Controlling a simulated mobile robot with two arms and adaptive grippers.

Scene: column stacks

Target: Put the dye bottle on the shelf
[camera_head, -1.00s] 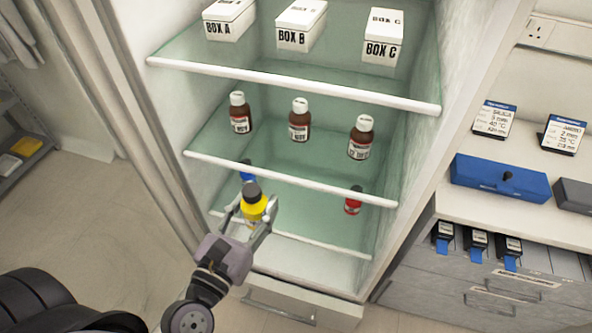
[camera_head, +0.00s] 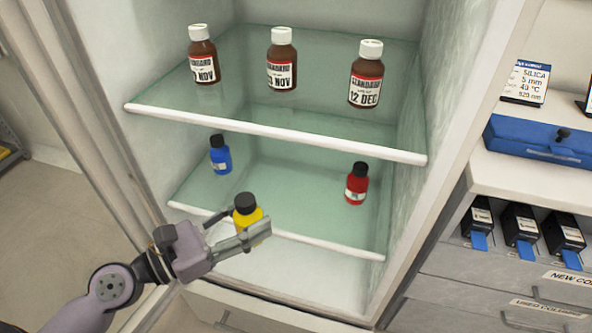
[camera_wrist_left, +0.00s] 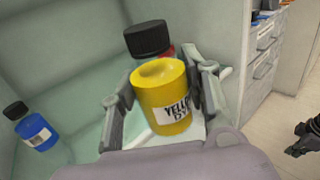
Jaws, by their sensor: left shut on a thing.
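The yellow dye bottle (camera_head: 246,214) has a black cap and a label reading "YELLOW DYE", partly covered; it also shows in the left wrist view (camera_wrist_left: 162,95). My left gripper (camera_head: 240,228) is shut on it, with one finger on each side, and holds it roughly upright at the front edge of the lower glass shelf (camera_head: 285,195). I cannot tell whether the bottle touches the shelf. A blue bottle (camera_head: 220,156) stands on that shelf at the left, and a red bottle (camera_head: 356,186) at the right. The shelf between them is bare. My right gripper is not in the head view.
The upper glass shelf (camera_head: 300,133) holds three brown bottles (camera_head: 282,62) and sits above the lower one. The cabinet's side walls bound the shelf. A counter with a blue case (camera_head: 535,142) and black boxes (camera_head: 520,225) stands to the right.

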